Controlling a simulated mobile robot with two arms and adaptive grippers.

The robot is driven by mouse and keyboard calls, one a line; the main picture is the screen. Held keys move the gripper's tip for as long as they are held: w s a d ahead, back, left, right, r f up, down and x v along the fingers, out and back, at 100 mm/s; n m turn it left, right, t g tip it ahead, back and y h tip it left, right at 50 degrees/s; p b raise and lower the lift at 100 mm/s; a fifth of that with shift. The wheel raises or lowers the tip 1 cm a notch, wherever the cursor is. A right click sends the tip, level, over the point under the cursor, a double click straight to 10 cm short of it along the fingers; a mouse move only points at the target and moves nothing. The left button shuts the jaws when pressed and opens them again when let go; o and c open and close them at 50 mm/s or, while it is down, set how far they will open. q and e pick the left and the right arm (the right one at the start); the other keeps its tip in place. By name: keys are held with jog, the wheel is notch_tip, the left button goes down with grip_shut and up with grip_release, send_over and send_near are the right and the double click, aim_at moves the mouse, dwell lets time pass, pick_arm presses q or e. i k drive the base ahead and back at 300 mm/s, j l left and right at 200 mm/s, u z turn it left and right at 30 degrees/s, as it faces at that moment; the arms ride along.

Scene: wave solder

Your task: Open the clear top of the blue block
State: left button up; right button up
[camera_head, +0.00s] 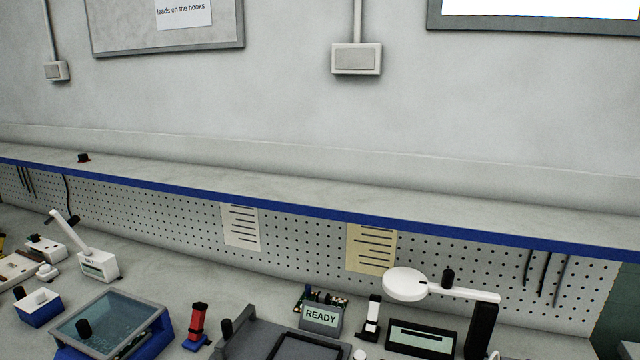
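The blue block (158,337) stands at the lower left of the bench, cut off by the bottom edge of the picture. Its clear top (115,318) is a see-through pane in a grey frame and appears to lie down over the block. A dark knob (84,328) shows at the pane's left part. Neither of my grippers is in view.
A red and blue holder (197,325) stands just right of the block, then a dark grey case (245,335). A small blue box (38,308) and a white device (98,264) are left. A READY display (320,317) and a white lamp (405,284) stand further right.

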aim_at(85, 332)
jog(key=k+u, duration=0.1)
jog(key=u, duration=0.35)
jog(key=k+l+u, duration=0.1)
jog(key=u, duration=0.35)
jog(key=k+u, duration=0.1)
jog(key=u, duration=0.35)
jog(key=i+j+u, duration=0.1)
jog(key=i+j, duration=0.15)
jog(key=j, duration=0.2)
